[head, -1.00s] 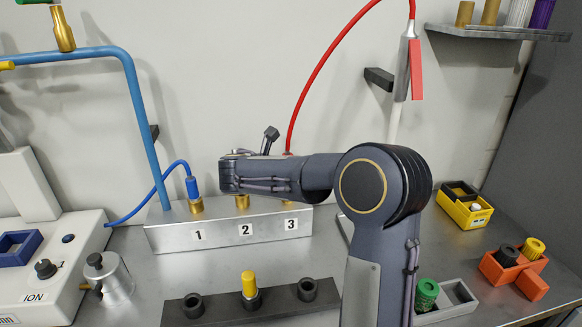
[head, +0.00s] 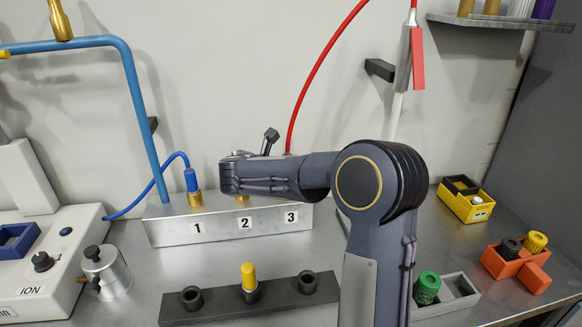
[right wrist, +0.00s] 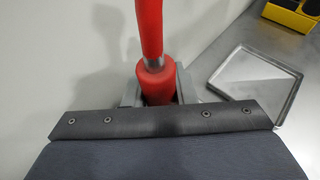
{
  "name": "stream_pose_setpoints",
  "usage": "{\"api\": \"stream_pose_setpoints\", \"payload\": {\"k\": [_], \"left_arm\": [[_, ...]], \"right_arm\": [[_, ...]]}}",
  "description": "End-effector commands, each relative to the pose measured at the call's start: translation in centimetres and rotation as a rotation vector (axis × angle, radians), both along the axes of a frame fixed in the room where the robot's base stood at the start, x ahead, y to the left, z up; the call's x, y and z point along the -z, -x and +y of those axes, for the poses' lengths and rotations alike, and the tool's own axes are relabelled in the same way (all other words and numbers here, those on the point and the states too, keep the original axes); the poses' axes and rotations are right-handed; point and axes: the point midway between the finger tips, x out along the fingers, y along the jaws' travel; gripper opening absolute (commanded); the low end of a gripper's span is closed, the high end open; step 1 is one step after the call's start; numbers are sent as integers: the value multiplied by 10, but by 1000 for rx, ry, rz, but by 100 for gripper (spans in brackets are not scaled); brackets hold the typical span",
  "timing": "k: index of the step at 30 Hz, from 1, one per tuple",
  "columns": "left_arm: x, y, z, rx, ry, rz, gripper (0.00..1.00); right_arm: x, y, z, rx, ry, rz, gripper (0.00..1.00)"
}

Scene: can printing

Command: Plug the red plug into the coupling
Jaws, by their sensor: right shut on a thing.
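The red plug (right wrist: 157,82) hangs on a red hose (right wrist: 151,25). In the right wrist view my right gripper (right wrist: 157,96) is shut on it, with grey fingers on both sides. In the head view my right forearm hides the plug and the fingers, and the red hose (head: 318,75) drops behind it. A silver block (head: 170,232) carries brass couplings above labels 1, 2 and 3. A blue plug (head: 190,180) is in coupling 1. Brass coupling 2 (head: 243,198) is partly covered by my arm, and coupling 3 is hidden. My left gripper is out of view.
A black rack (head: 215,306) with a yellow-topped piece stands in front of the block. At the right are a grey holder (head: 440,308), an orange bin (head: 510,272) and a yellow bin (head: 467,208). A silver tray (right wrist: 254,82) lies beside the gripper in the right wrist view.

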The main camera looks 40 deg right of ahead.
Motion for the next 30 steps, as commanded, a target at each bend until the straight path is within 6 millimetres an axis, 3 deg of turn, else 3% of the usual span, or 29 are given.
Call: {"api": "stream_pose_setpoints", "payload": {"k": [21, 22, 27, 30], "left_arm": [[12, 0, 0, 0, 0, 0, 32], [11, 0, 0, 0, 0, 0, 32], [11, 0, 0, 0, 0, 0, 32], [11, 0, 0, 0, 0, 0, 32]], "right_arm": [[19, 0, 0, -1, 0, 0, 0], [18, 0, 0, -1, 0, 0, 26], [18, 0, 0, -1, 0, 0, 49], [18, 0, 0, 0, 0, 0, 49]]}}
